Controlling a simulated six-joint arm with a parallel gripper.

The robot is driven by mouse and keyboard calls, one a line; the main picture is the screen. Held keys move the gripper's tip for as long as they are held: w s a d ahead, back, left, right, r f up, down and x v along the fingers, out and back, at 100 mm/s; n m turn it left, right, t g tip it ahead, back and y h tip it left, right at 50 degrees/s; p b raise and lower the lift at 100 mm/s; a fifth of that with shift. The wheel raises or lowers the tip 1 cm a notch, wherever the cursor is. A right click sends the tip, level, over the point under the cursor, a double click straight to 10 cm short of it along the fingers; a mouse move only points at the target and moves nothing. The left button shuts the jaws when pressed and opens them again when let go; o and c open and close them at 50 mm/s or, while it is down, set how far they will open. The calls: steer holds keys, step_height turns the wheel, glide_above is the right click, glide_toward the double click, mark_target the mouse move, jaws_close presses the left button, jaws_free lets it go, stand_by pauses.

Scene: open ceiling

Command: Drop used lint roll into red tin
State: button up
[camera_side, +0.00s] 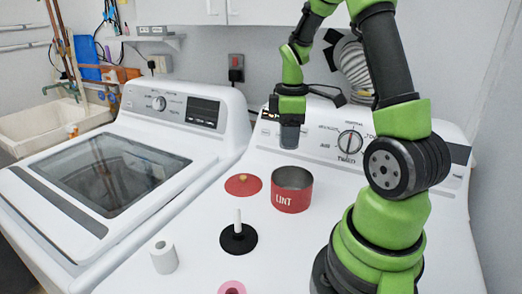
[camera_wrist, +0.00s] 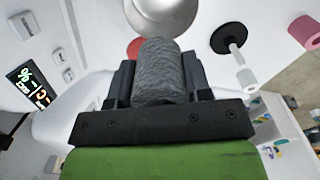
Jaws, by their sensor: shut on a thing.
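My gripper (camera_side: 290,118) is shut on a grey, fuzzy used lint roll (camera_side: 290,137) and holds it up over the dryer top, above and behind the red tin. In the wrist view the lint roll (camera_wrist: 160,72) sits between the two black fingers. The red tin (camera_side: 291,198) stands open and upright, marked LINT.
A red lid (camera_side: 243,184) lies left of the tin. A black-based stand with a white post (camera_side: 238,238) is in front. A white roll (camera_side: 163,257) and a pink roll (camera_side: 232,288) stand nearer. The control panel (camera_side: 350,142) rises behind. A washer (camera_side: 105,170) is at left.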

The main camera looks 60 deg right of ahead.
step_height(320, 180, down, 6)
steer(key=s+d, duration=0.1)
steer(key=d, duration=0.1)
steer(key=shift+s+r, duration=0.2)
stand_by(0.4)
steer(key=o, duration=1)
step_height(320, 180, up, 10)
